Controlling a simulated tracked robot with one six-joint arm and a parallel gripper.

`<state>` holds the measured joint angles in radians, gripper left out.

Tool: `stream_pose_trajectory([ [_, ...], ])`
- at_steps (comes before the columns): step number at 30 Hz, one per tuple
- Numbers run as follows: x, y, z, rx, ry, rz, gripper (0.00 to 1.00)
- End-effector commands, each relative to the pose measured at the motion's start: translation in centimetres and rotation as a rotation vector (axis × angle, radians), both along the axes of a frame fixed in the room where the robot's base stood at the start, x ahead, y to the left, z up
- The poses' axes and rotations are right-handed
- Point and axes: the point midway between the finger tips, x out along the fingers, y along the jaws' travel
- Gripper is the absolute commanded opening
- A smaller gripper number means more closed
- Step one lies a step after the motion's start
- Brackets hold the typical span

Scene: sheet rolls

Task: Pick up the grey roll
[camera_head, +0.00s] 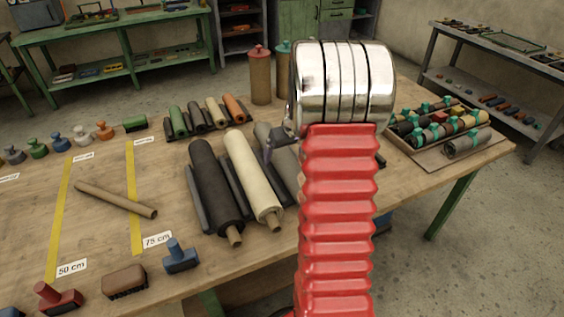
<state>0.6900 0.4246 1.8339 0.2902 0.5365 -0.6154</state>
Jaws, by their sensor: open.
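A grey roll (287,168) lies on the wooden table to the right of a cream roll (250,172). My arm hides much of it. A black roll (215,185) lies left of the cream one.
Small rolls (205,115) lie behind the large ones. A tray (425,162) of rolls stands at right. A thin brown tube (115,199), stamps (125,282) and yellow strips are at left. Two upright brown cylinders (260,78) stand at the table's back.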

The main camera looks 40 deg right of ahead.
Motion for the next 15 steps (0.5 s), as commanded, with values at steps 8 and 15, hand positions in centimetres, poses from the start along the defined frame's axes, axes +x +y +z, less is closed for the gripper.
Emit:
stream_pose_trajectory([
  [8, 1.3, -0.4, -2.9, 0.0, 0.001, 0.0, 0.92],
  [15, 1.5, -0.5, -3.2, 0.0, 0.0, 0.0, 0.92],
])
